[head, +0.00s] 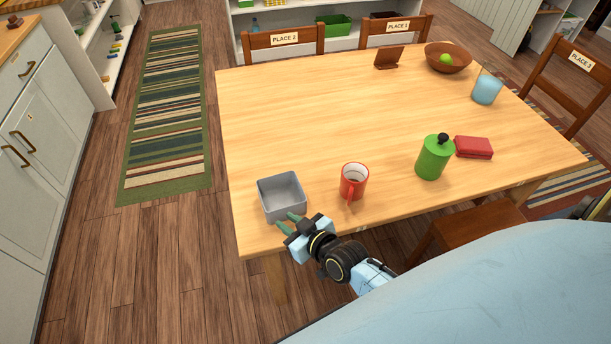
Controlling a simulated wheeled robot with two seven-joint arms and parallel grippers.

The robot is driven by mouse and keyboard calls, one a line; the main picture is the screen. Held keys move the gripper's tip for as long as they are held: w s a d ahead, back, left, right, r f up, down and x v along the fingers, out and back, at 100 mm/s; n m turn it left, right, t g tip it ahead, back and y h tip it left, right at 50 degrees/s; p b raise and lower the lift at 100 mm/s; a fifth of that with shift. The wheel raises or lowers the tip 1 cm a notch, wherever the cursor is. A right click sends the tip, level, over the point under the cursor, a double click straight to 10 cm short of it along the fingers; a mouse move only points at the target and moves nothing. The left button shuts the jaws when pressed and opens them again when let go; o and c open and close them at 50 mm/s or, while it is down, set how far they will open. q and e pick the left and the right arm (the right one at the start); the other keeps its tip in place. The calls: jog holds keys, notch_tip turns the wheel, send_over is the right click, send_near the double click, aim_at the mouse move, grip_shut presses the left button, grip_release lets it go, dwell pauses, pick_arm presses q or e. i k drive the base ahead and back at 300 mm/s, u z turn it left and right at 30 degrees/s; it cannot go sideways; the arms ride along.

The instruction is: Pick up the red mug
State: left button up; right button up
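The red mug (353,182) stands upright on the wooden table (330,115) near its front edge. Its handle points toward me, and its inside looks pale with something dark in it.
A green canister (434,157), a red case (474,147) and a blue cup (487,89) stand to the right. A brown bowl (447,58) and a brown stand (389,57) are at the back. The table's middle is clear.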

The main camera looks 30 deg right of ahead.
aim_at(354, 178)
jog(key=u, duration=2)
jog(key=k, duration=1.8)
jog(key=z, duration=1.3)
jog(key=i, duration=0.55)
jog(key=z, duration=0.05)
